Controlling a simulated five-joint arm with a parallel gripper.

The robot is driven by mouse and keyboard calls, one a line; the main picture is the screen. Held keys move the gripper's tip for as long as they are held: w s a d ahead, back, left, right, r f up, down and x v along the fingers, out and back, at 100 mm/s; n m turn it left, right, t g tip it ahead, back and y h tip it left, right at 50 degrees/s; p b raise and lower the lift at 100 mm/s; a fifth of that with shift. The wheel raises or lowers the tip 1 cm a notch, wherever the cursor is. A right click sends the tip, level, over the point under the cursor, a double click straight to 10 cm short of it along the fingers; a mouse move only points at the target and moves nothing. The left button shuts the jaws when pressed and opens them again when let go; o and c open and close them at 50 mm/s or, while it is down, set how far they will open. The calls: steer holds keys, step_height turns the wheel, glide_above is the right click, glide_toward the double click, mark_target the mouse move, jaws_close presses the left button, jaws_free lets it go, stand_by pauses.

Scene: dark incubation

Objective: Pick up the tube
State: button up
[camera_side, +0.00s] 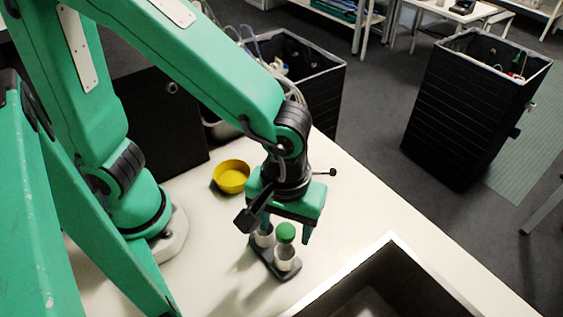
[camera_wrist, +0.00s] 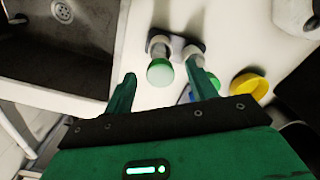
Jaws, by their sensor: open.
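The tube with a green cap (camera_side: 286,232) stands upright in a small dark rack (camera_side: 258,262) on the white table. In the wrist view its green cap (camera_wrist: 160,74) shows between the two fingers. A second whitish holder or tube (camera_side: 263,239) stands beside it in the rack, partly hidden by my gripper; in the wrist view it (camera_wrist: 194,50) is next to the right finger. My gripper (camera_side: 284,229) points down above the rack, open and with nothing held. In the wrist view its fingers (camera_wrist: 163,76) are apart on either side of the cap.
A yellow bowl (camera_side: 232,177) stands behind and left of the rack. A dark sink (camera_side: 385,285) with a raised pale rim lies at the front right. Black bins (camera_side: 470,110) stand on the floor past the table edge. A small blue thing (camera_wrist: 184,94) shows near the right finger.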

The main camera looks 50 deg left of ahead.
mark_target(285, 247)
steer(key=shift+f, duration=0.1)
steer(key=shift+w+a+f, duration=0.1)
steer(key=shift+f, duration=2.4)
steer(key=c, duration=1.1)
